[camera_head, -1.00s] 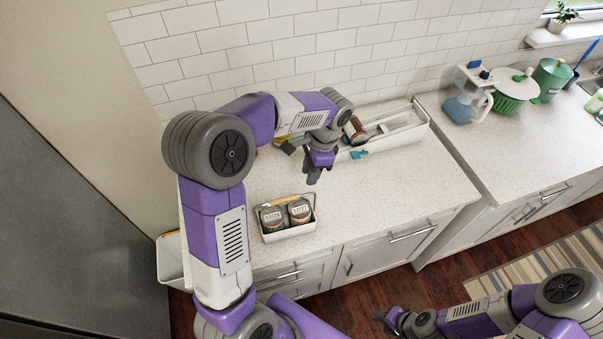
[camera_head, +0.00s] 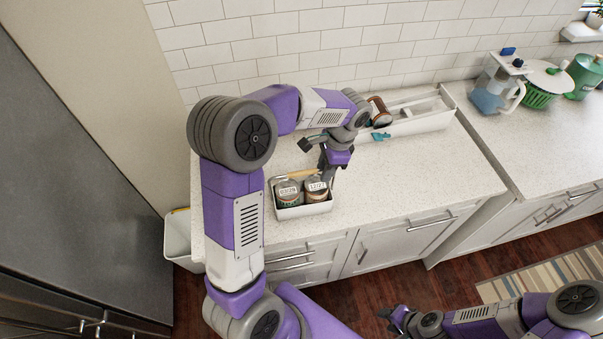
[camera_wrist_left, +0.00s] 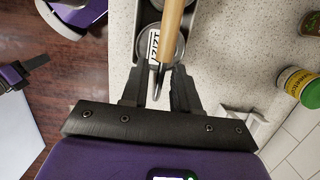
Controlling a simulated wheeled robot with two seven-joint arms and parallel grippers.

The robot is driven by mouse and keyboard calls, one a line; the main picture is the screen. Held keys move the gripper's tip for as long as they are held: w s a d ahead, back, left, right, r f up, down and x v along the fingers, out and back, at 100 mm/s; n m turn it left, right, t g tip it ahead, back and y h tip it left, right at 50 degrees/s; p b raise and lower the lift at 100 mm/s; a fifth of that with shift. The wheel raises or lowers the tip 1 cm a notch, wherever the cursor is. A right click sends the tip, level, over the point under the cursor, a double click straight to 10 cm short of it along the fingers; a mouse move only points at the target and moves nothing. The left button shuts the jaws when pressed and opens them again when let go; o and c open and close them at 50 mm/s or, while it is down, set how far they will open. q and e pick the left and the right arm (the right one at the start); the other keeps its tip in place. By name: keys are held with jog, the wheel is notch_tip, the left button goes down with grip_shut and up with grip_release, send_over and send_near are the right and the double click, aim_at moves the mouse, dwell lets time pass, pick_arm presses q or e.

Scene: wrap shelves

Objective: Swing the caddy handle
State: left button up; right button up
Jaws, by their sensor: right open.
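The white caddy (camera_head: 305,210) stands near the counter's front edge and holds two lidded jars, the left jar (camera_head: 288,193) and the right jar (camera_head: 316,190). Its wooden handle (camera_head: 297,174) shows above the jars' back side. In the left wrist view the handle (camera_wrist_left: 171,32) runs down toward my left gripper (camera_wrist_left: 157,92), with its thin metal arm between the two dark fingers. The fingers are apart, and I see no clear contact. In the head view my left gripper (camera_head: 326,176) is at the caddy's right end. My right gripper (camera_head: 386,314) is open and empty, low over the floor.
A blue-based pitcher (camera_head: 492,95) and green colander (camera_head: 540,95) stand on the right counter. The counter right of the caddy is clear (camera_head: 420,185).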

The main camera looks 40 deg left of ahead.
pick_arm(q)
jog(key=shift+s, duration=0.1)
jog(key=c, duration=0.4)
jog(key=shift+a, duration=0.1)
